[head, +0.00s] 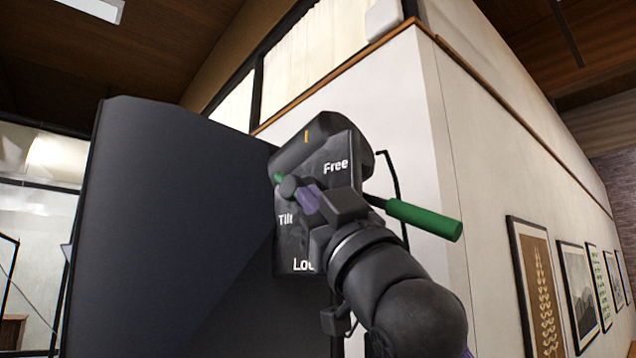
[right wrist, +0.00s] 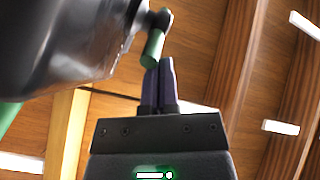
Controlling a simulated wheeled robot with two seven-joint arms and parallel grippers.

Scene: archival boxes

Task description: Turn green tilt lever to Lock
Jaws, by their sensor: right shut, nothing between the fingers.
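A black tripod-like head (head: 318,150) carries the labels Free (head: 335,167), Tilt and Lock, the last partly hidden by my right gripper. The small green tilt lever (head: 278,178) shows at its left edge, beside a dark round pivot. In the right wrist view the green lever (right wrist: 153,48) hangs from a dark pivot. My right gripper (head: 308,198) is shut and empty, its purple fingertips just right of the pivot. In the right wrist view the fingertips (right wrist: 160,64) are right beside the lever's lower end; whether they touch is unclear. My left gripper is out of view.
A longer green handle (head: 425,218) sticks out to the right, behind my right wrist. A large dark panel (head: 170,220) stands to the left. A white wall (head: 400,110) is behind, with framed pictures (head: 537,285) at right.

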